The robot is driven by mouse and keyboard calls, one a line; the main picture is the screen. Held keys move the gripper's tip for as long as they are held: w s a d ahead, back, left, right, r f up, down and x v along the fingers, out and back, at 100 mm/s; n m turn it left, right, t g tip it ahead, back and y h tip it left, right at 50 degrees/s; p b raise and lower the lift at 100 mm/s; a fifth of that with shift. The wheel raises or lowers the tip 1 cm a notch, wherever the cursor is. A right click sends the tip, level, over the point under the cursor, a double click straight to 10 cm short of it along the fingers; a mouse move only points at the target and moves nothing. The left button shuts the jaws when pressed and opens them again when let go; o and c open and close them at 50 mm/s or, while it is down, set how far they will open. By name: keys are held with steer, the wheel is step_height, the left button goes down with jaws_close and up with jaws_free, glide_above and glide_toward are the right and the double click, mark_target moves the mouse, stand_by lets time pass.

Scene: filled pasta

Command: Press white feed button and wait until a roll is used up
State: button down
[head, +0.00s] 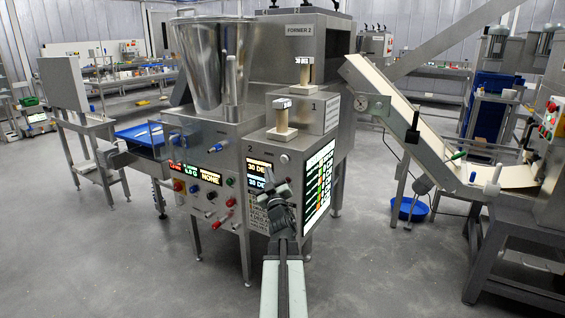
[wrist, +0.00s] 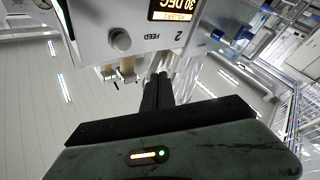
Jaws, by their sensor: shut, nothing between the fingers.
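The white feed button (head: 284,158) is a small round knob on the upper front of the steel unit marked 2. In the wrist view the button (wrist: 120,40) looks light grey beside the upside-down word FEED. My gripper (head: 283,187) is in front of this panel, below the button in the head view. In the wrist view my dark fingers (wrist: 159,82) are shut with nothing between them. They appear apart from the button and off to its side. A roll on a post (head: 282,118) stands on top of unit 2, and another (head: 304,73) stands on unit 1 behind.
Lit displays (head: 260,173) and a bright side screen (head: 319,185) flank my gripper. Knobs and red handles (head: 222,215) stick out at the left. An inclined conveyor (head: 400,105) stands at the right. The floor in front is clear.

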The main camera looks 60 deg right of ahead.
mark_target(284, 159)
steer(key=d, duration=0.7)
steer(key=shift+d, duration=0.3)
stand_by(1.7)
steer(key=shift+d, duration=0.4)
steer(key=shift+d, duration=0.4)
stand_by(0.7)
steer(key=shift+a, duration=0.8)
